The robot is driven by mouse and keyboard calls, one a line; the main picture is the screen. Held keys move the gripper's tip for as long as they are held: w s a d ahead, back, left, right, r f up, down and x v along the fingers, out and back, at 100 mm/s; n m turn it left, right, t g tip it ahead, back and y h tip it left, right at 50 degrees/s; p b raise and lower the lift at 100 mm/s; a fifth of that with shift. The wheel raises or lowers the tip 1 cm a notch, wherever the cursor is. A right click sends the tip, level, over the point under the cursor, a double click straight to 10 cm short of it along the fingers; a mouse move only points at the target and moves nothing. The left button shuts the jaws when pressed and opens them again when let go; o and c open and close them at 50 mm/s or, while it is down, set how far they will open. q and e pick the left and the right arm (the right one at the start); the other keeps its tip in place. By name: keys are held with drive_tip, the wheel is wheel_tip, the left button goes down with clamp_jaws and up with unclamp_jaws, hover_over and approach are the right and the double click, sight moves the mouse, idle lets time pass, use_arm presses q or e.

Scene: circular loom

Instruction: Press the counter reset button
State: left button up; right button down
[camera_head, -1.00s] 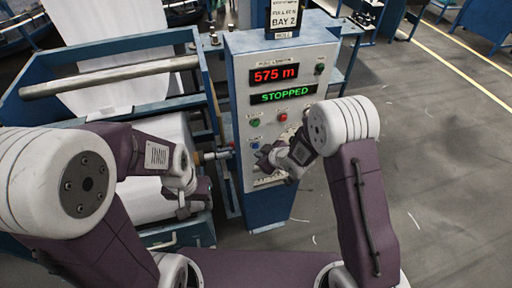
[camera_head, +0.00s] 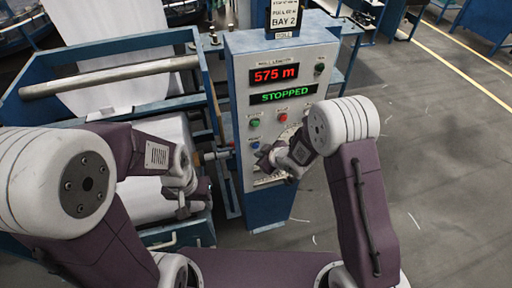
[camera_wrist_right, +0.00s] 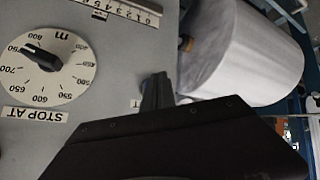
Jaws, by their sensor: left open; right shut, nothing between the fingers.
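The control panel (camera_head: 238,75) stands ahead with a red "575 m" display (camera_head: 274,75) and a green "STOPPED" display (camera_head: 283,94). A small blue button (camera_head: 255,145) is low on its left side; its label is too small to read. My right gripper (camera_head: 262,160) is shut and empty, just below and right of the blue button in the head view. In the right wrist view, its closed fingertips (camera_wrist_right: 157,90) hide most of a small round part and label beside them; contact cannot be told. My left gripper (camera_head: 186,208) is open and empty, left of the panel.
A green button (camera_head: 255,122) and a red button (camera_head: 282,117) sit above the blue one. A "STOP AT" dial (camera_wrist_right: 42,65) is close to the right gripper. A white roll (camera_wrist_right: 245,60) and blue loom frame lie left of the panel. Floor at right is clear.

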drive_tip(key=shift+w, duration=0.1)
idle(0.5)
drive_tip(key=shift+w+a, duration=0.15)
drive_tip(key=shift+w, duration=0.15)
drive_tip(key=shift+w+a, duration=0.1)
drive_tip(key=shift+w, duration=0.35)
idle(0.6)
drive_tip(key=shift+s+d, duration=0.25)
drive_tip(key=shift+s, duration=0.55)
